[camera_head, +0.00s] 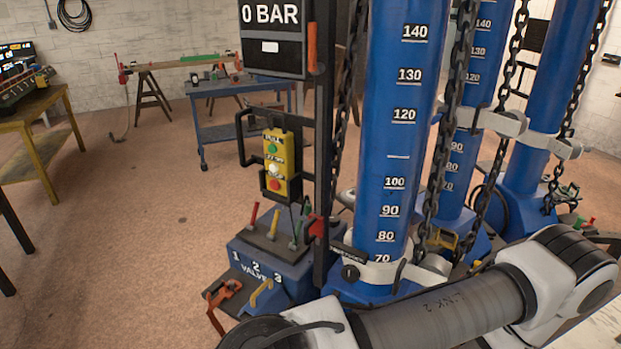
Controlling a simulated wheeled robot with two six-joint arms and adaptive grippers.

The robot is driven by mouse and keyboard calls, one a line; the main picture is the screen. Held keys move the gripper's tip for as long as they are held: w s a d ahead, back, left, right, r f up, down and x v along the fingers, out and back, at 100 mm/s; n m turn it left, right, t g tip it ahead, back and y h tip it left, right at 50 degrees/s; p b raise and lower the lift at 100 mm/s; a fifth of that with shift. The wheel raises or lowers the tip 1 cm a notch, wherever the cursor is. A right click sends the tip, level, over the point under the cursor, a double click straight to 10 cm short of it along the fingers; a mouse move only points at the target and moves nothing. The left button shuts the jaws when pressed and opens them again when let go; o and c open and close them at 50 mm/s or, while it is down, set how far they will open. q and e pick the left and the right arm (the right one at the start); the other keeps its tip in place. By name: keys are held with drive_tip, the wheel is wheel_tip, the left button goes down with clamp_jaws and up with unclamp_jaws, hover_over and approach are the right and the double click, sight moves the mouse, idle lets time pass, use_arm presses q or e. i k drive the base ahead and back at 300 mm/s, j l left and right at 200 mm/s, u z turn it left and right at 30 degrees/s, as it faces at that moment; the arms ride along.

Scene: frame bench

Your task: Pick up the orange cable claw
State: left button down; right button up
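An orange claw-shaped piece (221,300), which looks like the cable claw, sits at the front left edge of the blue valve box (262,262). A similar yellow piece (262,292) is just to its right on the box's front. One of my arms, marked LINK 2, crosses the lower right of the view. Its near-left joint is close to the lower right of the orange piece, with a visible gap between them. Neither gripper's fingers show in the view.
Tall blue cylinders (400,130) with hanging chains (445,130) stand right of the valve box. A yellow button box (281,163) hangs above it. A yellow bench (40,130) and a blue cart (240,128) stand farther back. The floor at left is clear.

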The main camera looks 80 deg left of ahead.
sight(221, 286)
drive_tip(key=u, duration=3.15)
drive_tip(key=i+j, duration=0.25)
drive_tip(key=i, duration=0.15)
drive_tip(key=i+j+z, duration=0.15)
drive_tip(key=z, duration=0.25)
drive_tip(key=i+j+z, duration=0.15)
drive_tip(key=z, duration=0.2)
drive_tip(key=i+j+z, duration=0.15)
drive_tip(key=j+z, duration=0.4)
drive_tip(key=z, duration=0.25)
drive_tip(key=i, duration=0.05)
